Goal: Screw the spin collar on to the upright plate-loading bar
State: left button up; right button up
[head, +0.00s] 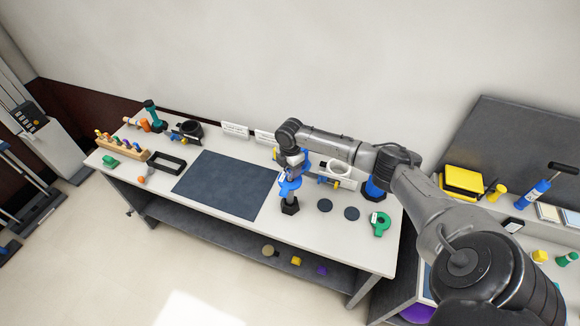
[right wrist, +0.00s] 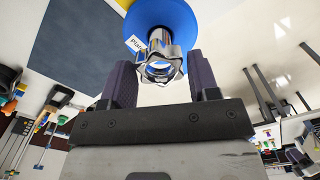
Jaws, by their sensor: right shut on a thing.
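My right gripper (head: 291,163) points down over the upright plate-loading bar (head: 289,197), which stands on a black foot (head: 290,206) on the bench. A blue disc (head: 287,187) sits around the bar. In the right wrist view the spin collar (right wrist: 160,72) is a silver, star-shaped piece between the two dark fingers, and my right gripper (right wrist: 162,80) is shut on it. The blue disc (right wrist: 182,20) lies beyond the collar. The collar appears in line with the bar; whether its thread engages cannot be told. My left gripper is not in view.
A dark mat (head: 226,184) lies left of the bar. Two dark discs (head: 338,208) and a green collar-like piece (head: 379,224) lie to its right. A white holder (head: 338,171) stands behind. A black frame (head: 167,162) and a peg rack (head: 121,144) are at the left.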

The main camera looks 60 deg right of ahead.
dwell(0.6)
jog(key=shift+p, duration=0.3)
dwell(0.4)
jog(key=shift+f, duration=0.55)
jog(key=shift+f+b, duration=0.55)
jog(key=shift+f, duration=0.1)
jog(key=shift+f, duration=0.3)
dwell(0.6)
jog(key=shift+f, duration=0.15)
dwell(0.5)
